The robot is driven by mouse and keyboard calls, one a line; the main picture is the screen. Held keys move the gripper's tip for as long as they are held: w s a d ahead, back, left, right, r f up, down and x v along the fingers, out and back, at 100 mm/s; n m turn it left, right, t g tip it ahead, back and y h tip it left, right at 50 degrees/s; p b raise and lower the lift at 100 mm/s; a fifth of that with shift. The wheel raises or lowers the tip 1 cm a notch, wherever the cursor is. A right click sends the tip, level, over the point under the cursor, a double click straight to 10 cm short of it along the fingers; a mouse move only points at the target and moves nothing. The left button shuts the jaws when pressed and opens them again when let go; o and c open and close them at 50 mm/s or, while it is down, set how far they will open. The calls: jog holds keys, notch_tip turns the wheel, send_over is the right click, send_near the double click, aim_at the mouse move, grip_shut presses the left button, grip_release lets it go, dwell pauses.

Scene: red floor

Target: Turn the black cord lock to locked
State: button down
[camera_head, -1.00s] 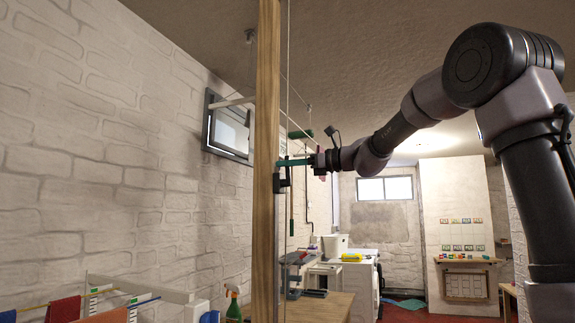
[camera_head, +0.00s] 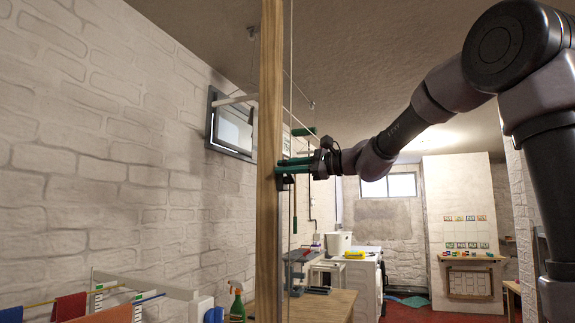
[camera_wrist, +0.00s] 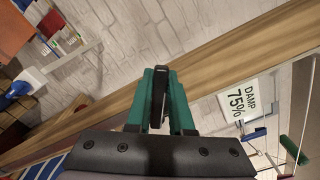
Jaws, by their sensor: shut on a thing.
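The black cord lock (camera_head: 283,181) is mounted on the upright wooden post (camera_head: 268,230), at the post's right side in the head view. My gripper (camera_head: 286,166) has its teal fingers at the post, pointing left. In the wrist view the black lock piece (camera_wrist: 159,92) stands between my two teal fingers (camera_wrist: 160,100), and they are shut on it. The wooden post crosses behind the fingers there. A thin pale cord (camera_head: 290,75) runs vertically beside the post. The fingers hide part of the lock, and I cannot tell its exact angle.
A brick wall with a small window (camera_head: 231,130) lies to the left. A drying rack with cloths (camera_head: 70,307) and a green spray bottle (camera_head: 237,303) are below. A workbench (camera_head: 325,304) stands behind the post. A "DAMP 75%" sign (camera_wrist: 243,97) shows in the wrist view.

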aim_at(285, 178)
jog(key=shift+s+a+f+n, duration=0.15)
jog(key=shift+f+n, duration=0.4)
jog(key=shift+n, duration=0.6)
jog(key=shift+s+f+n, duration=0.2)
jog(key=shift+f+n, duration=0.4)
jog(key=shift+n, duration=0.6)
jog(key=shift+s+a+f+n, duration=0.15)
jog(key=shift+f+n, duration=0.4)
jog(key=shift+n, duration=0.6)
jog(key=shift+d+f, duration=0.1)
jog(key=shift+d, duration=0.05)
jog(key=c, duration=0.8)
grip_release()
jog(key=v, duration=1)
jog(key=shift+d, duration=0.4)
jog(key=shift+s, duration=0.15)
